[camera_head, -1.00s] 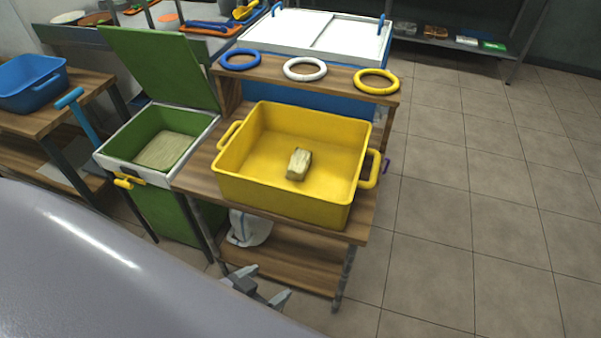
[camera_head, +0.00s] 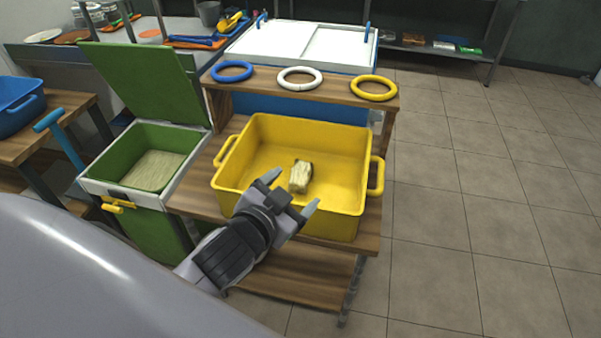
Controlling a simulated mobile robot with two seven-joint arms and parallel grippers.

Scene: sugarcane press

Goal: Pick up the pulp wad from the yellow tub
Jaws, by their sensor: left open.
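The pulp wad (camera_head: 301,175) is a small pale tan block lying on the floor of the yellow tub (camera_head: 345,143), near its middle. The tub stands on a wooden table and has a handle at each side. My left gripper (camera_head: 291,191) is open and empty, in front of the wad and over the tub's near wall in the picture. Its two fingers point toward the wad, with a gap between them. The gripper hides part of the tub's near wall. My right gripper is not in view.
A green bin (camera_head: 118,163) with its lid (camera_head: 140,80) raised stands left of the tub. Blue (camera_head: 232,64), white (camera_head: 280,77) and yellow (camera_head: 356,88) rings lie on the wooden shelf behind it. A blue tub (camera_head: 18,106) is at far left. The right floor is clear.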

